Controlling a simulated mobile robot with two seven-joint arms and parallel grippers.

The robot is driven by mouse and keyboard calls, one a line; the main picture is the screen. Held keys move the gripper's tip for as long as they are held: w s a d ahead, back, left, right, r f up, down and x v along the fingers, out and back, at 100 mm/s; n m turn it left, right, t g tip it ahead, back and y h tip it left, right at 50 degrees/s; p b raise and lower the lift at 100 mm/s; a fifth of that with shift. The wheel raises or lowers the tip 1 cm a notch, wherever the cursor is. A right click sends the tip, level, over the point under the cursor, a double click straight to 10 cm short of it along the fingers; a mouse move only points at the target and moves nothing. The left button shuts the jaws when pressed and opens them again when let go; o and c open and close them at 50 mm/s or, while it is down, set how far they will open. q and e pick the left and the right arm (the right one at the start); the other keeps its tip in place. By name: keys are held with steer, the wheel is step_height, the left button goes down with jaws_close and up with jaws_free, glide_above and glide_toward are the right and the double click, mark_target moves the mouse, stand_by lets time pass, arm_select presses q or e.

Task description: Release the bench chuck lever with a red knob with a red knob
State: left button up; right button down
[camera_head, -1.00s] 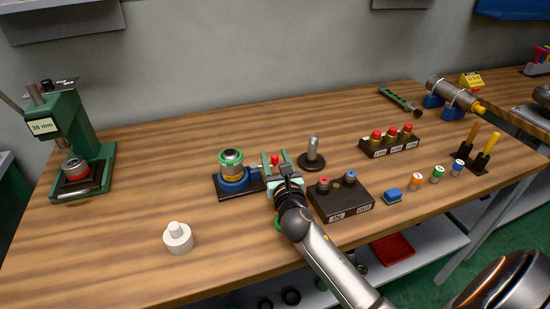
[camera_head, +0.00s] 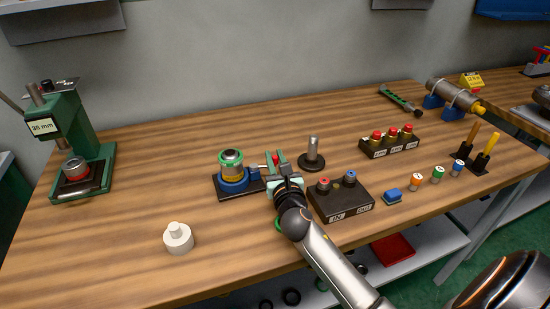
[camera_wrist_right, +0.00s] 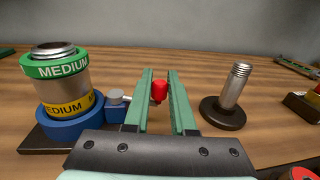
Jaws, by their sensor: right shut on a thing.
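The bench chuck (camera_head: 232,180) is a blue ring on a dark base, left of the middle of the table. It holds an upright metal pipe with a green and a yellow band, which also shows in the right wrist view (camera_wrist_right: 62,78). The lever's red knob (camera_head: 276,159) sits right of the chuck. My right gripper (camera_head: 276,158) is shut on the red knob, with its green fingers on either side of it. In the right wrist view the red knob (camera_wrist_right: 160,91) shows between the fingertips. The lever's shaft is mostly hidden. My left gripper is out of view.
A threaded post on a round base (camera_head: 312,153) stands close right of my right gripper. A dark box with red and blue knobs (camera_head: 341,198) is beside my right arm. A green press (camera_head: 78,142) is far left.

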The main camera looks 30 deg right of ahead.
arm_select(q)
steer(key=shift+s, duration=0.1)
arm_select(e)
steer(key=shift+w+d+r+n+t+y+p, duration=0.25)
steer(key=shift+n+y+p, duration=0.35)
steer(key=shift+p, duration=0.5)
steer(key=shift+w+y+p, duration=0.15)
steer(key=shift+y+p, duration=0.2)
steer(key=shift+y, duration=0.25)
steer(key=shift+w+f+n+t+y, duration=0.15)
steer(key=shift+n+t+y, duration=0.1)
steer(key=shift+n+y, duration=0.25)
steer(key=shift+w+n+y, duration=0.25)
steer(key=shift+n+y, duration=0.35)
steer(key=shift+y, duration=0.3)
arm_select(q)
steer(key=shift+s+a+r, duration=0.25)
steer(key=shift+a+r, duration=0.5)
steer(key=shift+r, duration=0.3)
arm_select(e)
steer(key=c, duration=0.8)
jaws_free()
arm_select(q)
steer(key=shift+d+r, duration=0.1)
arm_select(e)
steer(key=shift+o, duration=0.2)
steer(key=shift+f, duration=0.1)
